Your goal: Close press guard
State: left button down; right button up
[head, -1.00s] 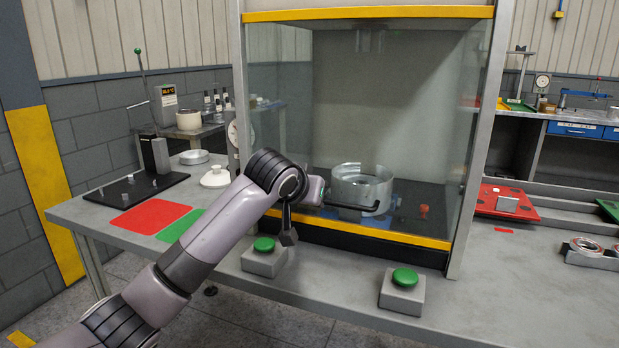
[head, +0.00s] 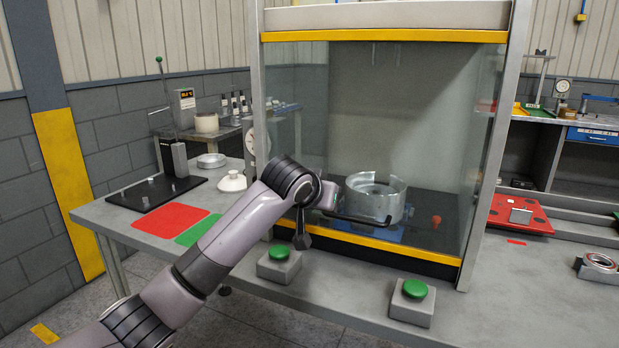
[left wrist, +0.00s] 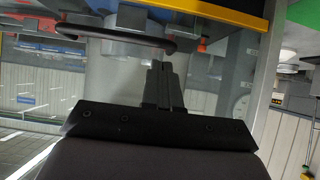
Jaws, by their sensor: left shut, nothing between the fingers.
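The press guard (head: 440,130) is a clear panel on the front of the press, with a yellow strip along its top and another along its bottom. Its lower edge is down at bench level. A black bar handle (head: 362,219) stands out near the bottom strip; it also shows in the left wrist view (left wrist: 115,37). My left gripper (left wrist: 160,64) is shut and empty, its fingertips close to one end of the handle. Whether they touch it I cannot tell. In the head view my wrist largely hides the fingers. My right gripper is not in view.
A metal ring-shaped part (head: 376,198) sits inside the press. Two green-topped buttons (head: 279,262) (head: 412,300) stand on the bench in front. Red (head: 170,219) and green (head: 198,230) mats lie left, and a red plate (head: 520,214) lies right.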

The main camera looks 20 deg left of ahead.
pick_arm(q)
jog(key=w+r+v, duration=0.1)
jog(key=v, duration=1)
jog(key=s+d+f+h, duration=0.1)
jog(key=s+f, duration=0.2)
jog(key=f, duration=0.6)
jog(key=s+d+f+m, duration=0.1)
jog(key=s+f, duration=0.1)
jog(key=f, duration=0.6)
jog(key=s+d+f+h, duration=0.1)
jog(key=s+d+f, duration=0.15)
jog(key=f, duration=0.65)
jog(key=s+a+f, duration=0.1)
jog(key=s+f, duration=0.6)
jog(key=s, duration=0.4)
jog(key=s+a+f+m+p, duration=0.1)
jog(key=s+f, duration=0.6)
jog(key=s, duration=0.4)
jog(key=shift+s+f+g, duration=0.3)
jog(key=shift+s+f, duration=0.05)
jog(key=shift+s, duration=0.05)
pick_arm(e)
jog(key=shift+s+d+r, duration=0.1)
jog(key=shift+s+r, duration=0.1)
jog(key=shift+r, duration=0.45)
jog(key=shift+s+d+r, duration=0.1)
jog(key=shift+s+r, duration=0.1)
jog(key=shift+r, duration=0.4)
